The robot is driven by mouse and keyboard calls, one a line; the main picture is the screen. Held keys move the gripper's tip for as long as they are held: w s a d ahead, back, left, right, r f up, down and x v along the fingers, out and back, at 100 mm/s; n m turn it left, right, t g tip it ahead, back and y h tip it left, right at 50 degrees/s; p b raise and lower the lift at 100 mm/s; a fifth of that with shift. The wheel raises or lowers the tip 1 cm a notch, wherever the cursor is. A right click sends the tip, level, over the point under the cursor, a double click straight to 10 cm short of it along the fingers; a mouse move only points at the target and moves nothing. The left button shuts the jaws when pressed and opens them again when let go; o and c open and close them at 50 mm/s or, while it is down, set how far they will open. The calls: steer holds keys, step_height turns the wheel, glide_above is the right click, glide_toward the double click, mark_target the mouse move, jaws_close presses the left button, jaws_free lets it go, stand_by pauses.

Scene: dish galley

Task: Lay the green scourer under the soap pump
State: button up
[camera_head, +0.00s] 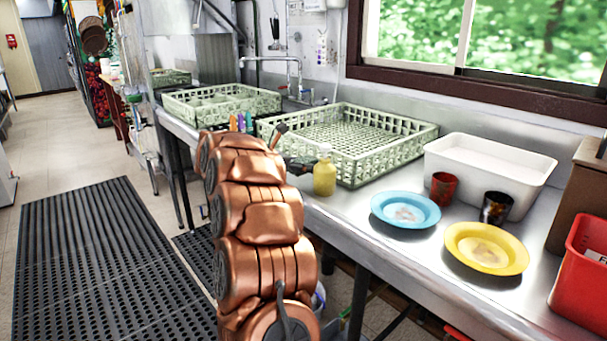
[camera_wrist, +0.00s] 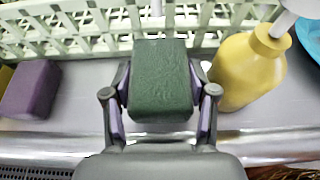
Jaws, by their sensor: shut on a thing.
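The green scourer (camera_wrist: 160,82) is a dark green block between the two fingers of my gripper (camera_wrist: 160,100), which is shut on it. The soap pump (camera_head: 324,176) is a yellow bottle with a pale top, upright near the front edge of the steel counter. It also shows in the wrist view (camera_wrist: 248,72), just right of my gripper and apart from the scourer. In the head view my gripper (camera_head: 300,165) is a dark shape left of the pump, partly behind my arm; the scourer cannot be made out there. Whether the scourer touches the counter is unclear.
A pale green dish rack (camera_head: 345,175) stands close behind the pump. A purple block (camera_wrist: 30,90) lies left of my gripper. Right of the pump are a blue plate (camera_head: 405,210), a yellow plate (camera_head: 487,248), two cups and a white tub (camera_head: 480,180). The counter's front edge is near.

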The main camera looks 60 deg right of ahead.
mark_target(304, 182)
steer(key=shift+s+d, duration=0.15)
steer(key=shift+d, duration=0.25)
steer(key=f, duration=0.3)
steer(key=shift+s+d+f, duration=0.1)
steer(key=shift+d+f, duration=0.1)
steer(key=shift+d, duration=0.1)
steer(key=shift+f, duration=0.2)
steer(key=o, duration=0.6)
steer(key=shift+c, duration=0.2)
steer(key=shift+r, duration=0.2)
steer(key=v, duration=1.2)
steer(key=shift+b, duration=0.3)
